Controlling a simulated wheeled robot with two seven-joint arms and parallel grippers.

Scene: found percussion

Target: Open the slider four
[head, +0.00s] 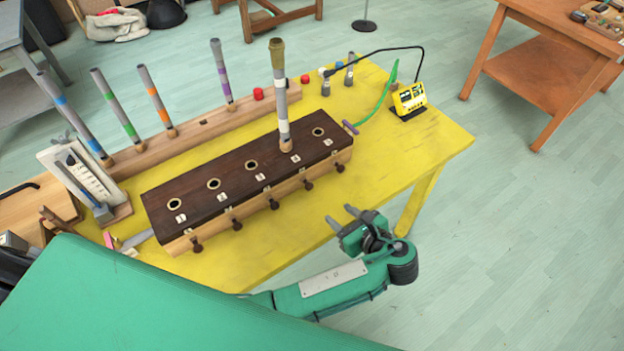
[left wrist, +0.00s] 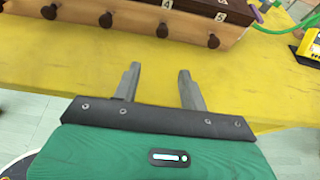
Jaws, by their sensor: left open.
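The dark-topped wooden box (head: 227,197) on the yellow table has a row of numbered holes and several knobbed sliders along its front. Slider four's knob (head: 308,186) is the second from the right end; it also shows in the left wrist view (left wrist: 162,29). It sticks out about as far as its neighbours. A grey pipe with white bands and an olive top (head: 280,95) stands upright at the fourth hole. My left gripper (head: 343,214) is open and empty, in front of the box; its fingers (left wrist: 158,72) point toward the knobs, apart from them. My right gripper is not visible.
Slider five's knob (head: 339,168) and slider three's knob (head: 273,204) flank slider four's. More banded pipes stand in a rear wooden rack (head: 190,132). A yellow meter (head: 410,98) sits at the right. The table strip before the box is clear.

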